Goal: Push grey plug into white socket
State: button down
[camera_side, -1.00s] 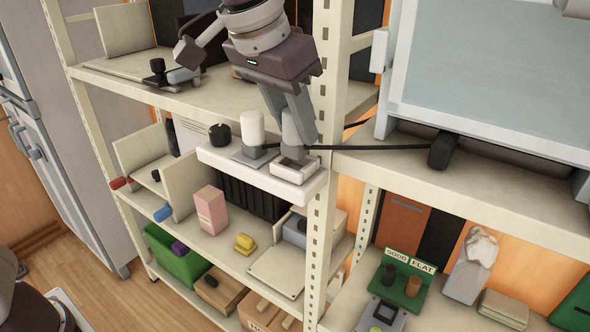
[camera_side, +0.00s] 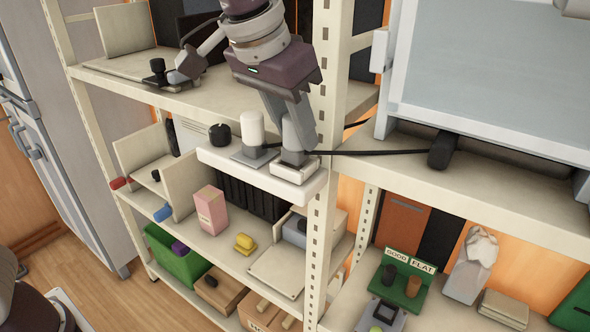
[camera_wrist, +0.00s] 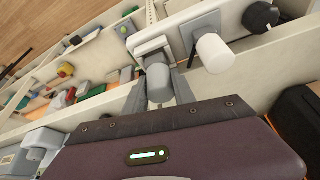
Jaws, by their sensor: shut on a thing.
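The grey plug (camera_side: 291,138) is a rounded grey cylinder, upright. It stands at the white socket (camera_side: 307,174), with its lower end over or in the socket's top. I cannot tell how deep it sits. My gripper (camera_side: 295,122) is shut on the plug from above, and its fingers hide part of it. In the wrist view, the plug (camera_wrist: 158,80) is between my gripper's two fingers (camera_wrist: 157,92), with the white socket (camera_wrist: 151,46) just beyond it. A black cable runs right from near the plug.
A white cylinder (camera_side: 252,128) on a grey base (camera_side: 241,158) stands close left of the plug. A black knob (camera_side: 220,134) is farther left on the same white ledge (camera_side: 262,176). A shelf post (camera_side: 324,120) stands close on the right. A black block (camera_side: 442,151) lies on the right shelf.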

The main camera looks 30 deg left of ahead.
aim_at(287, 120)
jog(key=shift+f, duration=1.05)
dwell(0.9)
jog(key=c, duration=0.9)
grip_release()
jog(key=shift+c, duration=0.2)
jog(key=v, duration=0.7)
jog(key=shift+s+a+r, duration=0.1)
jog(key=shift+s+a, duration=0.05)
jog(key=shift+a, duration=0.05)
jog(key=s+a+f+n, duration=0.1)
jog(key=s+a+f, duration=0.1)
jog(key=s+a, duration=0.85)
jog(key=s+a+f+n+t, duration=0.1)
jog(key=s+a+f, duration=0.2)
jog(key=s+f, duration=0.5)
jog(key=s, duration=0.2)
jog(key=shift+s+a+f+y, duration=0.2)
jog(key=shift+s+a+y, duration=0.05)
jog(key=shift+s+y, duration=0.15)
